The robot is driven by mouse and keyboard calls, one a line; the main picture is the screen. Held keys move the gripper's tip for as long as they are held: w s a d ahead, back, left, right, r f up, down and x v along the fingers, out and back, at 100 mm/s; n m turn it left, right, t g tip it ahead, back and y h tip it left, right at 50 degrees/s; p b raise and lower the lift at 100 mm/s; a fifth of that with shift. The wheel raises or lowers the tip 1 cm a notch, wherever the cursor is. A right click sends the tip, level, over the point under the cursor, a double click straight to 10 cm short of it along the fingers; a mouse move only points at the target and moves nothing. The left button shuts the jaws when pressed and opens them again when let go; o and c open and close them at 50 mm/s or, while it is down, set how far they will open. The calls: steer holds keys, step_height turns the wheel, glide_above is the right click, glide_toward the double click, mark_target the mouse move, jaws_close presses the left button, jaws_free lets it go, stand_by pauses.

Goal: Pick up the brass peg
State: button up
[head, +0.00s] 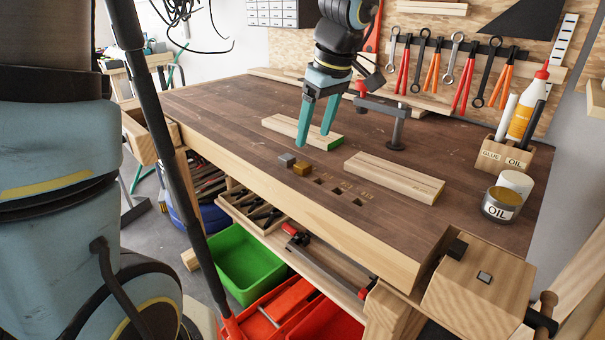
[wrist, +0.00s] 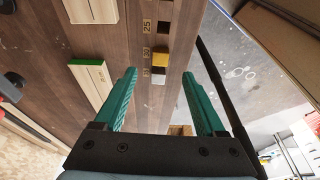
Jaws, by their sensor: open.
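The brass peg (head: 302,168) is a small golden block at the bench's front edge, in the row of square holes. It also shows in the wrist view (wrist: 160,57), ahead of the fingers and roughly between their lines. A grey metal peg (head: 286,160) stands just left of it, and shows nearer the fingers in the wrist view (wrist: 157,79). My gripper (head: 313,139) has two teal fingers pointing down, spread apart and empty. It is above the bench, behind and apart from the brass peg. The fingers also frame the wrist view (wrist: 160,74).
Square holes (head: 337,190) continue right of the pegs. A green-ended wooden board (head: 283,124) lies by my gripper, and another board (head: 393,177) lies to the right. A dark clamp (head: 397,128) stands behind. Oil tin (head: 501,205) and glue bottle (head: 526,105) are far right.

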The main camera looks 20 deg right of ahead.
mark_target(303, 165)
steer(key=p+x, duration=0.1)
steer(key=x, duration=0.7)
steer(key=shift+w+a+f, duration=0.15)
steer(key=shift+w+f, duration=0.15)
steer(key=shift+c, duration=0.2)
jaws_close()
